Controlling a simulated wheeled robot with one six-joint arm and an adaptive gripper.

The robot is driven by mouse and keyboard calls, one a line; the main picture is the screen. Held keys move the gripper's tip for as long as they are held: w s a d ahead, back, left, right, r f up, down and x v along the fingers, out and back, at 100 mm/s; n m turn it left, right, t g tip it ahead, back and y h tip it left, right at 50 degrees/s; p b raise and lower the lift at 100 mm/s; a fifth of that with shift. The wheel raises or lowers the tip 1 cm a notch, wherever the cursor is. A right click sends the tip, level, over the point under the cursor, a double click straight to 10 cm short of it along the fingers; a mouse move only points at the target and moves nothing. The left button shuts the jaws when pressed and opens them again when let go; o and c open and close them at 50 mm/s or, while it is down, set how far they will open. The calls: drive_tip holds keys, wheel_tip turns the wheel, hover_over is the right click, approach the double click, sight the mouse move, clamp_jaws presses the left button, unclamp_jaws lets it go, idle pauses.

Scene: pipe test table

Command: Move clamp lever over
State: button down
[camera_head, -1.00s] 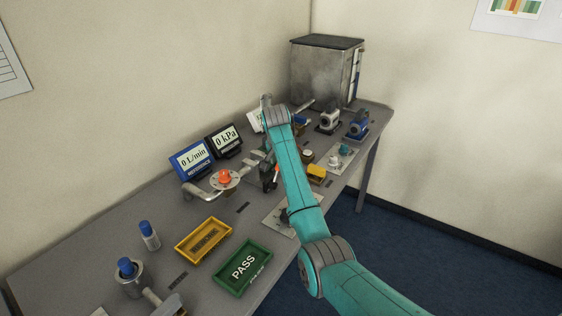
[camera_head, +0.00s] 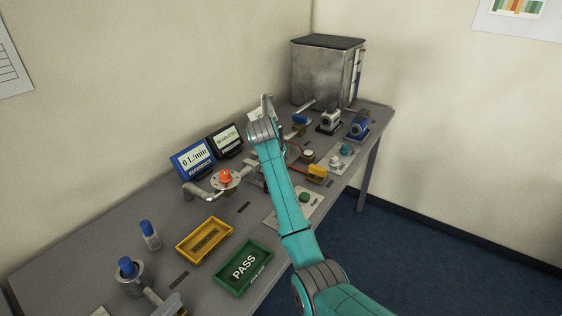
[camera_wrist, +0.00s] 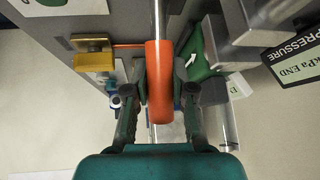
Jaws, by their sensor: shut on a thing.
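The clamp lever has an orange handle (camera_wrist: 159,82), seen in the wrist view. My gripper (camera_wrist: 160,85) has a finger on each side of this handle and is shut on it. In the head view my arm covers the clamp and my gripper's fingers, so the handle is hidden there. A green part with a white arrow (camera_wrist: 198,50) lies just right of the handle in the wrist view.
A green PASS tray (camera_head: 243,268) and a yellow REWORK tray (camera_head: 204,240) sit at the front. Two displays (camera_head: 192,160) stand at the back, near a pipe with an orange knob (camera_head: 226,177). A metal cabinet (camera_head: 326,75) stands at the far end.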

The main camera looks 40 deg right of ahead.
drive_tip(key=a+h, duration=0.1)
drive_tip(key=a+t+h, duration=0.1)
drive_tip(key=s+a+h, duration=0.1)
drive_tip(key=h, duration=0.1)
drive_tip(key=shift+s+a+r+n+t, duration=0.1)
drive_tip(key=shift+a+r+n+t, duration=0.2)
drive_tip(key=shift+t, duration=0.1)
drive_tip(key=shift+s+a+f+n+t+h, duration=0.1)
drive_tip(key=shift+s+a+f+t+h, duration=0.1)
drive_tip(key=shift+a+t+h, duration=0.35)
drive_tip(key=shift+s+a+f+n+t+h, duration=0.15)
drive_tip(key=shift+s+a+t+h, duration=0.1)
drive_tip(key=shift+a+h, duration=0.6)
drive_tip(key=shift+s+a+f+n+t+h, duration=0.15)
drive_tip(key=shift+a+t+h, duration=0.25)
drive_tip(key=shift+h, duration=0.6)
drive_tip(key=shift+s, duration=0.1)
drive_tip(key=c, duration=0.9)
unclamp_jaws()
drive_tip(key=shift+c, duration=0.2)
drive_tip(key=v, duration=1.2)
drive_tip(key=shift+a, duration=0.1)
